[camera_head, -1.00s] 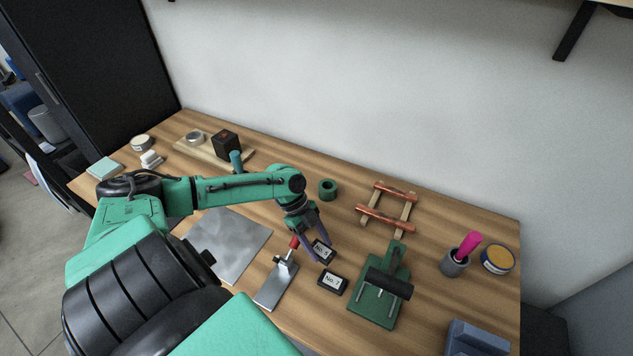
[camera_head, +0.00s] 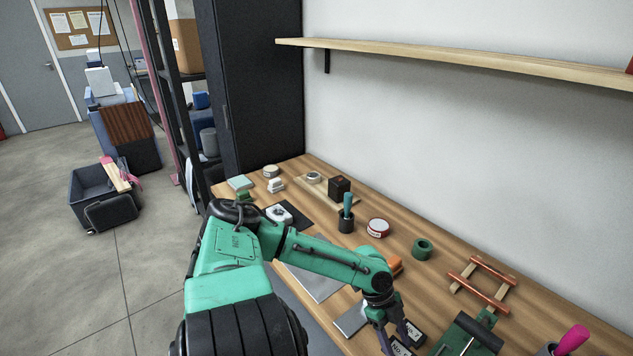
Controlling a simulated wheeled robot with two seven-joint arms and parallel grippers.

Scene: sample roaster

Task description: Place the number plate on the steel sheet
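The grey steel sheet (camera_head: 310,283) lies flat on the wooden bench, partly hidden behind my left arm. My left gripper (camera_head: 393,341) points down at the lower edge of the picture, to the right of the sheet, with its two fingers apart. A dark number plate (camera_head: 400,349) with a white label lies by the fingertips and is cut off by the picture's edge. A second dark plate (camera_head: 414,334) lies just to the right of the fingers. Whether the fingers touch either plate is unclear. My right gripper is out of view.
A metal plate (camera_head: 351,320) with a clamp lies left of the gripper. A green press (camera_head: 466,336) and a copper-railed wooden rack (camera_head: 482,284) stand to the right. A green ring (camera_head: 422,249), a round tin (camera_head: 378,227) and a dark cup (camera_head: 346,222) stand behind the arm.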

